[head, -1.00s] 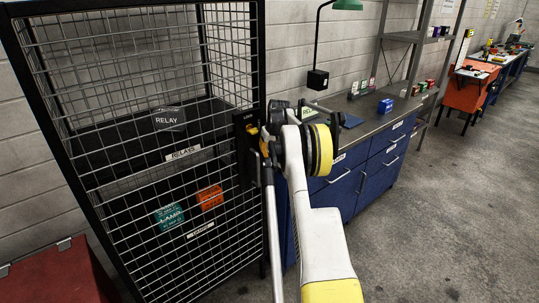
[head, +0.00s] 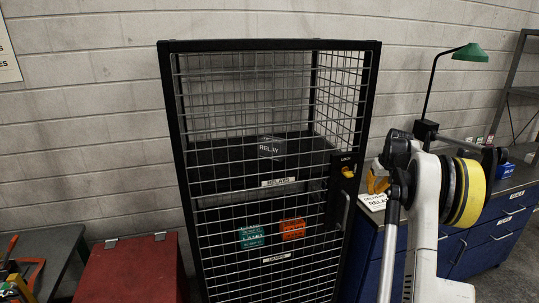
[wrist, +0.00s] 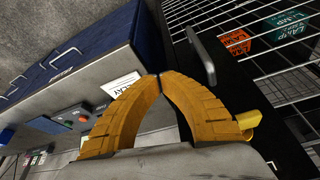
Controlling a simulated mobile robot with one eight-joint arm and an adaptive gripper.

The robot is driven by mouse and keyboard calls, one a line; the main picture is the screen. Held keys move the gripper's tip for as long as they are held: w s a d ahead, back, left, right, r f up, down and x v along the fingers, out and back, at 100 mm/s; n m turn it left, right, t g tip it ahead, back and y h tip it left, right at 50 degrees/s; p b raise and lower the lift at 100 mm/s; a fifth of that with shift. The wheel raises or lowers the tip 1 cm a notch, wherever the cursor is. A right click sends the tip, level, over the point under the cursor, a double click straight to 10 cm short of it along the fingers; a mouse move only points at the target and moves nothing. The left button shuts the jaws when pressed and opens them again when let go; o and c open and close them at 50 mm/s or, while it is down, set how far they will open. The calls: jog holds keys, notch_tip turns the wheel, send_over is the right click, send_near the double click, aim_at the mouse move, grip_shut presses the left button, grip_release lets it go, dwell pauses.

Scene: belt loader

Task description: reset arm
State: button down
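My arm (head: 430,215) rises at the right of the head view. My gripper (head: 378,184) is just right of the mesh cabinet's lock side, partly hidden by my wrist. In the wrist view my gripper's (wrist: 160,76) two yellow fingers curve together and meet at the tips, with nothing seen between them. The mesh cabinet (head: 270,45) has its door closed. Its black lock plate carries a yellow knob (head: 347,172) and a bar handle (head: 346,210). In the wrist view the handle (wrist: 203,60) and a yellow knob (wrist: 248,120) lie right of the fingers, apparently apart from them.
A dark relay box (head: 270,148) is on the upper shelf; a teal box (head: 251,237) and an orange box (head: 292,229) sit below. A blue-drawered bench (head: 480,243) with a green lamp (head: 470,52) stands right. A red cabinet (head: 130,270) stands left.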

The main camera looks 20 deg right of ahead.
jog(key=shift+s+r, duration=0.1)
jog(key=a+r+n+b, duration=0.1)
jog(key=a+r, duration=0.3)
jog(key=a, duration=0.6)
jog(key=a+r+b, duration=0.1)
jog(key=a+r, duration=0.3)
jog(key=a, duration=0.5)
jog(key=s+a+r+n+t+b, duration=0.1)
jog(key=s+a, duration=0.2)
jog(key=a, duration=0.5)
jog(key=s+a+r+b, duration=0.1)
jog(key=s+a+r, duration=0.1)
jog(key=s+a, duration=0.35)
jog(key=s+a+f+b, duration=0.1)
jog(key=s+a+f, duration=0.2)
jog(key=s+a, duration=0.3)
jog(key=s+a+f+n+t+y+b, duration=0.1)
jog(key=s+a+f, duration=0.3)
jog(key=s+a, duration=0.3)
jog(key=s+a+f+n+t+b, duration=0.1)
jog(key=s+a+f, duration=0.3)
jog(key=s+a, duration=0.2)
jog(key=shift+s+a, duration=0.15)
jog(key=shift+a, duration=0.7)
jog(key=shift+f, duration=0.1)
